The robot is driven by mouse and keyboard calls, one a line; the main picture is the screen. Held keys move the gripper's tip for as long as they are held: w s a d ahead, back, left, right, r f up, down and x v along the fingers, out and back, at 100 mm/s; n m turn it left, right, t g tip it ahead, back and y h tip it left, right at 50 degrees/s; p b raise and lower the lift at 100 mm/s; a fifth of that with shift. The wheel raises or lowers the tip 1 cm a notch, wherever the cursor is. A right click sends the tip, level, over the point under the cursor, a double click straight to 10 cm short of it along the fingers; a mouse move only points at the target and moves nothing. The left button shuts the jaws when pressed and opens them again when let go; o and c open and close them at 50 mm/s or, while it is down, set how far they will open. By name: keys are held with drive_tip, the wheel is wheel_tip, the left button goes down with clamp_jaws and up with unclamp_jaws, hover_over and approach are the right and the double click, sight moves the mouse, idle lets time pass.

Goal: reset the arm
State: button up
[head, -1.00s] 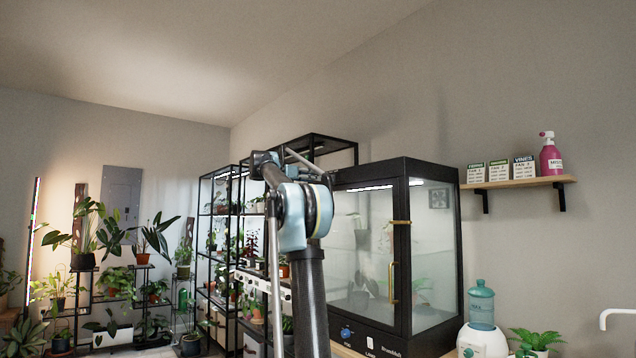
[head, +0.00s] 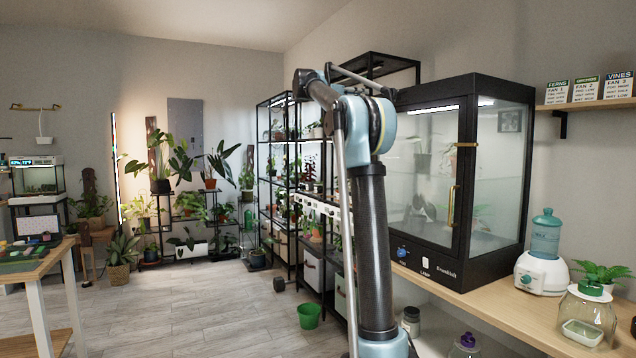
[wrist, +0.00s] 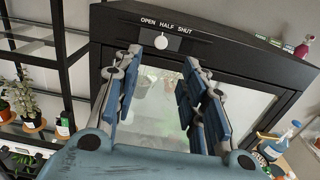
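My arm is raised and folded in the middle of the head view, in front of the shelving and the glass cabinet (head: 470,180). My gripper (wrist: 160,95) shows in the wrist view with its two blue-padded fingers spread apart and nothing between them. Beyond the fingers is the black-framed cabinet, with a knob (wrist: 162,41) under the words OPEN HALF SHUT. My gripper's fingertips are not clearly seen in the head view.
The cabinet stands on a wooden counter (head: 510,300) with a water dispenser (head: 543,255) and a glass jar (head: 585,318). Black plant shelves (head: 290,170) stand behind my arm. A green bucket (head: 309,316) is on the floor. A table (head: 40,265) is at left; open floor lies between.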

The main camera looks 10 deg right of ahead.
drive_tip(key=s+f+m+g+y, duration=0.2)
drive_tip(key=s+f+m+y, duration=0.25)
drive_tip(key=s+f, duration=1)
drive_tip(key=s+f+m+g+y, duration=0.1)
drive_tip(key=s+f+m+y, duration=0.4)
drive_tip(key=s+f, duration=0.9)
drive_tip(key=s+a+f+m+y, duration=0.2)
drive_tip(key=s+a+f+m, duration=0.2)
drive_tip(key=s+f, duration=0.4)
drive_tip(key=s+a+f+m+y, duration=0.3)
drive_tip(key=s+f, duration=0.5)
drive_tip(key=f, duration=1.1)
drive_tip(key=s+a+f+m+g+y, duration=0.1)
drive_tip(key=s+a+f+m, duration=0.4)
drive_tip(key=f, duration=0.9)
drive_tip(key=s+y, duration=0.1)
drive_tip(key=s, duration=0.2)
drive_tip(key=shift+a+f, duration=0.35)
drive_tip(key=shift+y, duration=0.25)
drive_tip(key=shift+w+f, duration=0.2)
drive_tip(key=shift+w, duration=0.25)
